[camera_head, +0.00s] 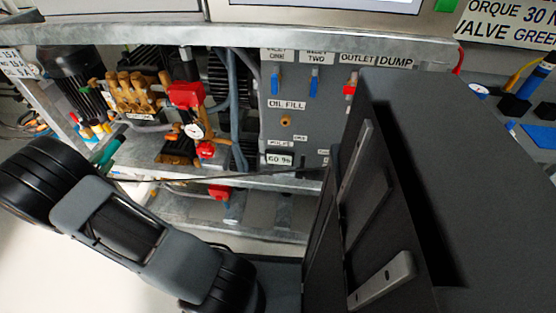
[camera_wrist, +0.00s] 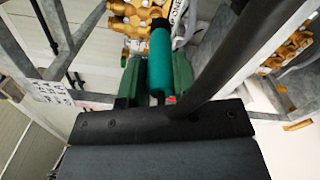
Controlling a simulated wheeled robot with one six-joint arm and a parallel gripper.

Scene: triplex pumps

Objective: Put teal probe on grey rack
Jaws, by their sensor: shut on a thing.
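The teal probe (camera_wrist: 160,50) is a teal cylinder with a dark end, between the two green fingers of my gripper (camera_wrist: 157,66) in the wrist view. The fingers are shut on it, and it points away from the wrist. In the head view, a teal piece (camera_head: 108,152) shows just beyond the end of my arm, in front of the pump frame's left part. My arm hides most of the gripper there. I cannot tell which part is the grey rack; a grey metal frame (camera_head: 275,180) surrounds the pumps.
Small coloured items (camera_head: 90,130) stand at the frame's left. Brass pump parts (camera_head: 132,95), a red valve (camera_head: 186,95) and a gauge (camera_head: 194,130) lie to the right. A grey labelled panel (camera_head: 300,120) stands mid-frame. A blue tray (camera_head: 540,135) is at far right.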

